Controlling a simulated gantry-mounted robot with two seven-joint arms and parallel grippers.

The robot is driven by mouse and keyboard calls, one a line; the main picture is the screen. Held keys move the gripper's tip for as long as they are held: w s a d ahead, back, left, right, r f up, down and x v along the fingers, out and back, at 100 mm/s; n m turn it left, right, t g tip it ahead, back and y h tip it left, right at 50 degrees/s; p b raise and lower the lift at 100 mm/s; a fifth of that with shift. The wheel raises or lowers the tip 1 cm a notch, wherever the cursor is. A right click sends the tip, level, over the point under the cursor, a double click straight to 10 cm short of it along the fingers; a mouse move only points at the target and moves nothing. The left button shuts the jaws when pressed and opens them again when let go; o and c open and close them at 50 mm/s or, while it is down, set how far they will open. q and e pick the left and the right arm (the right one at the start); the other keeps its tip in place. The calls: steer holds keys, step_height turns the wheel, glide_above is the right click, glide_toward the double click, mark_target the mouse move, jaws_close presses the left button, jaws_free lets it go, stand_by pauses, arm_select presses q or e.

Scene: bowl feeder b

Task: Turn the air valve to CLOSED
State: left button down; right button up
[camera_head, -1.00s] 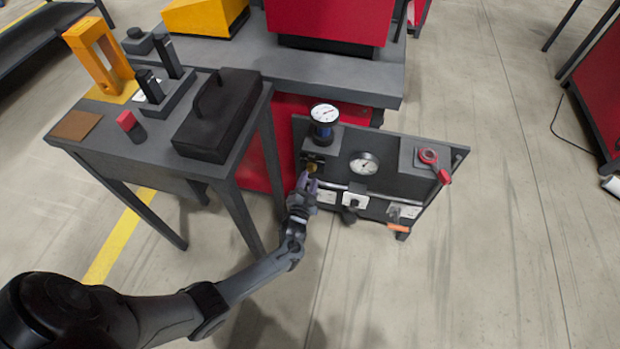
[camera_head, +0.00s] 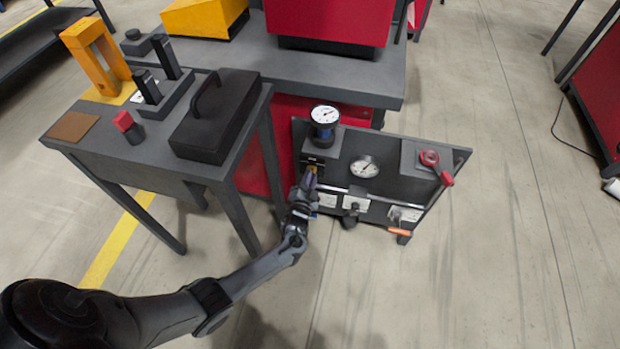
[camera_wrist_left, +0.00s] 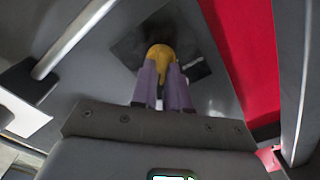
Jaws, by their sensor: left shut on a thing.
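The air valve's yellow handle (camera_wrist_left: 160,54) stands out from a dark plate, seen in the left wrist view. In the head view the handle (camera_head: 313,169) is a small yellow spot at the left end of the pneumatic panel, below the upright gauge. My left gripper (camera_wrist_left: 161,75) has its two purple fingers shut around the handle, one on each side. In the head view the left gripper (camera_head: 309,177) reaches the panel from below and partly hides the handle. The CLOSED marking cannot be read. My right gripper is not in view.
The grey panel (camera_head: 385,182) carries an upright gauge (camera_head: 324,116), a round dial (camera_head: 364,167), a red handle (camera_head: 433,160) and an orange-tipped lever (camera_head: 399,231). A side table (camera_head: 90,150) with a black case (camera_head: 216,118) stands to the left. The floor in front is clear.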

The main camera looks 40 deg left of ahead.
arm_select(q)
steer(key=shift+n, duration=0.3)
steer(key=shift+s+a+n+p, duration=0.1)
steer(key=shift+n+p, duration=0.1)
steer(key=shift+n, duration=2.65)
steer(key=shift+a+n+p, duration=0.1)
steer(key=shift+n+p, duration=0.05)
steer(key=shift+n, duration=2.75)
steer(key=shift+s+a+n+p, duration=0.1)
steer(key=shift+n+p, duration=0.1)
steer(key=shift+n, duration=2.65)
steer(key=c, duration=1.1)
jaws_free()
